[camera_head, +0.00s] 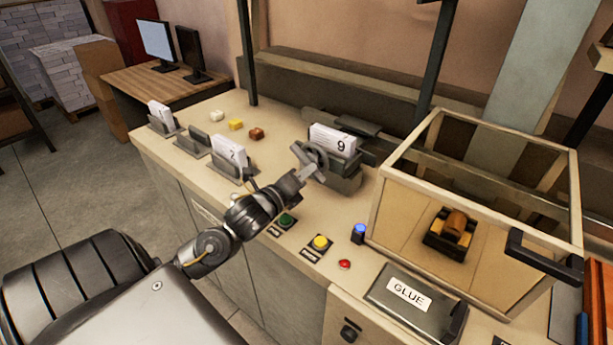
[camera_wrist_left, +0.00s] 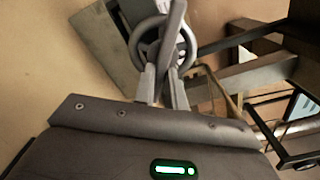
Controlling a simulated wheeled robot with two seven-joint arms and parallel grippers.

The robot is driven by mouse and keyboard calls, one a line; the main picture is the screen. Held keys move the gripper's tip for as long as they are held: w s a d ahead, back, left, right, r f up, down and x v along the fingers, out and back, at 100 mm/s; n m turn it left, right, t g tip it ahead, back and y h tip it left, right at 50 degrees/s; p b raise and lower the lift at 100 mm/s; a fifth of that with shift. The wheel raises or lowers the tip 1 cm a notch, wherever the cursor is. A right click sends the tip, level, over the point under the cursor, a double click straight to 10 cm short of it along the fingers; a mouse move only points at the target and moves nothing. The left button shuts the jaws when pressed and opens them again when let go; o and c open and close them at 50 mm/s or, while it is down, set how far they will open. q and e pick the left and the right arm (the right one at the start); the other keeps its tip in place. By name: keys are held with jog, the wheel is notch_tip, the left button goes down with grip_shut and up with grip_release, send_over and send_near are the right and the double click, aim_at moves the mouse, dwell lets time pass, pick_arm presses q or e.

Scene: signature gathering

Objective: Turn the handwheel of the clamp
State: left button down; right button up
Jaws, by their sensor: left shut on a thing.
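The clamp (camera_head: 345,178) stands on the bench top and holds a white block of sheets (camera_head: 333,140) marked 9. Its grey handwheel (camera_head: 316,155) faces my left arm. It also shows in the left wrist view as a ring with spokes (camera_wrist_left: 150,40). My left gripper (camera_head: 303,174) is at the handwheel. In the left wrist view the two fingers (camera_wrist_left: 163,84) reach up to the wheel's lower rim and are shut on it. The exact contact is partly hidden by the fingers. My right gripper is not in view.
Holders with white blocks (camera_head: 230,153) stand left of the clamp. A glass-walled box (camera_head: 400,218) and a GLUE lid (camera_head: 408,293) stand right.

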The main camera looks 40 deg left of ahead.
pick_arm(q)
jog(key=shift+f+m, duration=0.1)
jog(key=shift+m, duration=0.3)
dwell(0.3)
jog(key=c, duration=1.4)
grip_release()
jog(key=shift+c, duration=0.2)
jog(key=shift+s, duration=0.1)
